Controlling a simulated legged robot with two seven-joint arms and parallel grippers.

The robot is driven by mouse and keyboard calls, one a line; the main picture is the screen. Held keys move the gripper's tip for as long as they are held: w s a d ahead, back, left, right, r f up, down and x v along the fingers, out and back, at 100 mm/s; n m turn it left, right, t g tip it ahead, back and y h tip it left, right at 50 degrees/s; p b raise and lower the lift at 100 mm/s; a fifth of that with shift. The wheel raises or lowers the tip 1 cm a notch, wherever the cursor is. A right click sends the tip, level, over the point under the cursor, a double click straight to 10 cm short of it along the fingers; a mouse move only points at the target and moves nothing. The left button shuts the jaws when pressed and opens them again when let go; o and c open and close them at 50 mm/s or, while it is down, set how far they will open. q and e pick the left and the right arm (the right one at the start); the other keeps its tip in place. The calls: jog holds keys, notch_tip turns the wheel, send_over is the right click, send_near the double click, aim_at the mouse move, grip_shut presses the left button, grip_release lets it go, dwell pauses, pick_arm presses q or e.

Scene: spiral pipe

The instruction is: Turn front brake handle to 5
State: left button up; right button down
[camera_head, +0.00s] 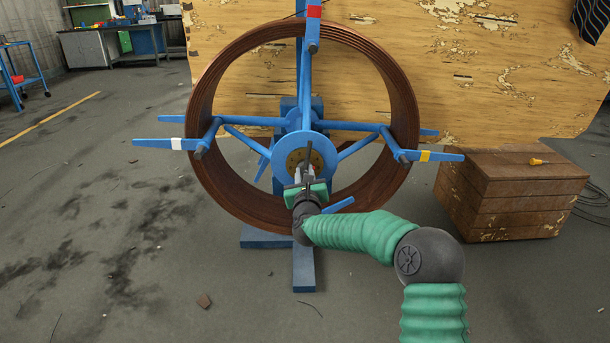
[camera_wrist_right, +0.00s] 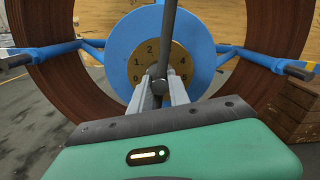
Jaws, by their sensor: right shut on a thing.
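The front brake handle (camera_head: 309,151) is a thin dark grey bar at the hub of the blue reel. Behind it is a brass dial (camera_head: 295,160) on a round blue plate (camera_head: 319,147). In the right wrist view the handle (camera_wrist_right: 168,38) points nearly straight up, tilted slightly right, across the dial (camera_wrist_right: 180,62). My right gripper (camera_wrist_right: 160,90) is shut on the lower part of the handle. My left gripper is not in view.
A large brown pipe coil (camera_head: 404,95) surrounds the hub, with blue spokes and arms (camera_head: 172,144) sticking out left and right. A blue stand foot (camera_head: 303,272) rests on the floor. A wooden chest (camera_head: 500,200) stands at right. The floor at left is mostly clear.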

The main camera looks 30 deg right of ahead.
jog(key=c, duration=1.3)
grip_release()
jog(key=shift+f, duration=0.5)
jog(key=shift+c, duration=0.2)
jog(key=shift+o, duration=0.5)
jog(key=shift+r, duration=0.25)
jog(key=p+v, duration=0.6)
jog(key=v, duration=1)
jog(key=shift+s, duration=0.45)
jog(key=shift+a, duration=0.1)
